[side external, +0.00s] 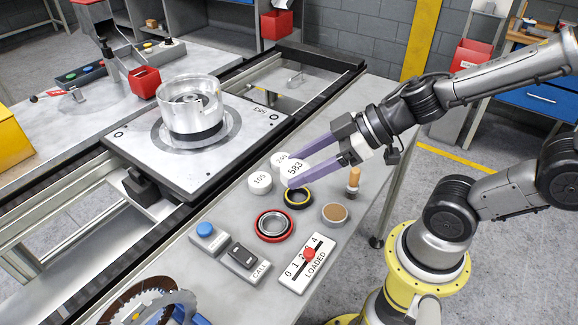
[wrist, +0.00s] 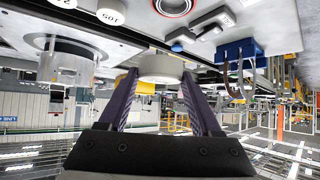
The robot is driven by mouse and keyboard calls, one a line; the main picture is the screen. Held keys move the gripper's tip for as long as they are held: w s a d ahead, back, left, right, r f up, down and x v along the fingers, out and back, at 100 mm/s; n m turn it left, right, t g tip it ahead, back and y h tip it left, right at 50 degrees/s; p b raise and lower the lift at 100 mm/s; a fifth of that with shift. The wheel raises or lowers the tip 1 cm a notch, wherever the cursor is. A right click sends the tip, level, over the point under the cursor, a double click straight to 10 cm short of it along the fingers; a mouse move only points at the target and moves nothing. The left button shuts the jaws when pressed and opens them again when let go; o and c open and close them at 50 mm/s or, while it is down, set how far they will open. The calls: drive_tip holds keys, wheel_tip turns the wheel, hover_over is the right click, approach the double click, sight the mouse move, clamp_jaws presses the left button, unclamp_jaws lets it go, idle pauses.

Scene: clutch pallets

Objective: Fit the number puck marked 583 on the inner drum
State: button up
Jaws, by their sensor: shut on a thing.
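The white number puck marked 583 (side external: 294,170) is between the fingertips of my gripper (side external: 301,165), which is shut on it. In the wrist view the puck (wrist: 160,68) shows as a pale disc between the purple fingers (wrist: 160,85); its number is not seen there. It appears to be above the bench, with its number upward. The clear-walled drum (side external: 192,115) stands upright on a grey pallet (side external: 140,165) marked 583, to the left of my gripper and apart from it. A metallic inner part (side external: 188,97) shows inside it. The drum also shows in the wrist view (wrist: 68,60).
Puck 105 (side external: 260,183) and another white puck (side external: 280,159) sit beside my gripper. Nearby are a yellow-black ring (side external: 298,198), a red ring (side external: 273,226), a brown-topped disc (side external: 335,213) and a wooden-handled tool (side external: 353,180).

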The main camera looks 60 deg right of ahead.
drive_tip(key=shift+s+d+r, duration=0.15)
drive_tip(key=shift+s, duration=0.4)
drive_tip(key=w+d+r, duration=0.2)
drive_tip(key=w+r, duration=0.6)
drive_tip(key=w, duration=0.3)
drive_tip(key=w+d+r, duration=0.3)
drive_tip(key=w+r, duration=0.4)
drive_tip(key=w, duration=0.3)
hover_over(195, 97)
drive_tip(key=s, duration=0.1)
wheel_tip(195, 97, down, 11)
drive_tip(key=shift+f, duration=0.2)
drive_tip(key=shift+w+f, duration=0.35)
drive_tip(key=shift+f, duration=0.15)
drive_tip(key=shift+w+f, duration=0.2)
drive_tip(key=shift+f, duration=1.5)
drive_tip(key=shift+f, duration=0.1)
